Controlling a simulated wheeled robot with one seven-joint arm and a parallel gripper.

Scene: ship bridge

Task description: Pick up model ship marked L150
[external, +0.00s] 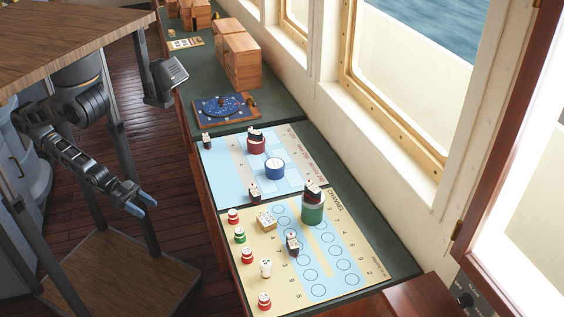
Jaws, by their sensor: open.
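Several small model ships with dark hulls and white tops show in the external view. One (207,141) is at the left edge of the light blue chart, one (254,192) near its lower edge, and one (292,243) on the channel chart. My gripper (141,204), with blue fingertips, is open and empty, left of the counter and apart from all ships.
A blue cylinder (275,169) stands on the light blue chart (218,168). Wooden boxes (239,58) stand farther back. A wooden table (70,35) overhangs my arm; windows line the right.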

